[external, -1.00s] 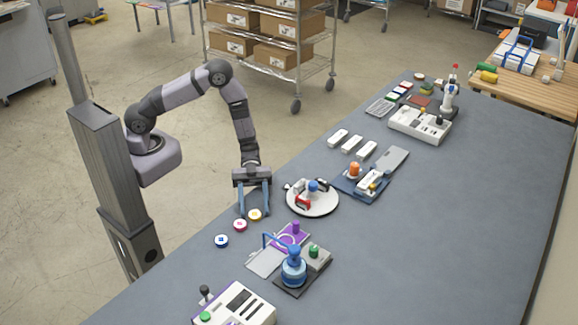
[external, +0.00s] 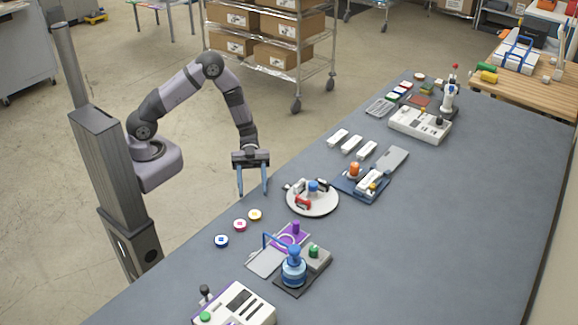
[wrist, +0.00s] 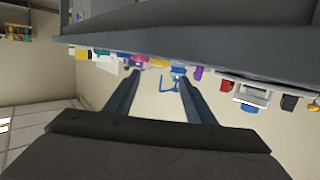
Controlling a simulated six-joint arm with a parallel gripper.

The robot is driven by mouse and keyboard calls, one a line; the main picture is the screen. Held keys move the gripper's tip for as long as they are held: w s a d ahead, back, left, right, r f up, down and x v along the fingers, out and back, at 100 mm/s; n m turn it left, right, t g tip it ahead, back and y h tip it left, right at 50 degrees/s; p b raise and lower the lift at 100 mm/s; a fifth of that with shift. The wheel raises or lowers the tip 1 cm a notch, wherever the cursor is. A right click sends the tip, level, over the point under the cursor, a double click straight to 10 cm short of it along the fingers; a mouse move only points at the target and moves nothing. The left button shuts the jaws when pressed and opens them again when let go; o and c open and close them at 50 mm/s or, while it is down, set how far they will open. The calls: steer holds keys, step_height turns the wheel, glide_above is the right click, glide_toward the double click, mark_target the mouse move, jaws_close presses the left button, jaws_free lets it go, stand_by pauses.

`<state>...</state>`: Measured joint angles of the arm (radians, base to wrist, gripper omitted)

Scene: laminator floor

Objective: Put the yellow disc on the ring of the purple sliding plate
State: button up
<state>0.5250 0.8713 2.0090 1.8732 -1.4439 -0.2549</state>
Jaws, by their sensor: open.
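The yellow disc (external: 255,215) lies flat on the table as the rightmost of a short row with a red-pink disc (external: 240,225) and a blue disc (external: 221,241). The purple sliding plate (external: 300,231) lies to its lower right, with a ring (external: 286,240) on it and a purple knob at its back. The ring looks empty. My gripper (external: 253,193) is open and empty, pointing down above and behind the yellow disc, apart from it. In the wrist view its two fingers (wrist: 160,76) are spread, and the table things appear small and edge-on there.
A blue-topped press (external: 293,268) stands right beside the purple plate, with a green knob (external: 314,250) nearby. A round white turntable (external: 326,205) with clamps is right of my gripper. A control box (external: 240,305) is at the front. The table's right side is clear.

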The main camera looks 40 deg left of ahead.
mark_target(255, 213)
stand_by(0.4)
steer(key=shift+f+b, duration=0.45)
steer(key=shift+b, duration=0.55)
steer(key=shift+s+d+r, duration=0.1)
steer(key=shift+d+r, duration=0.05)
steer(key=shift+d, duration=0.05)
steer(key=shift+p+x, duration=0.4)
steer(key=shift+x, duration=0.5)
steer(key=shift+s+d+p, duration=0.3)
steer(key=shift+s, duration=0.05)
steer(key=shift+p+x, duration=0.55)
steer(key=shift+x, duration=1.6)
steer(key=shift+c, duration=0.6)
steer(key=c, duration=1.1)
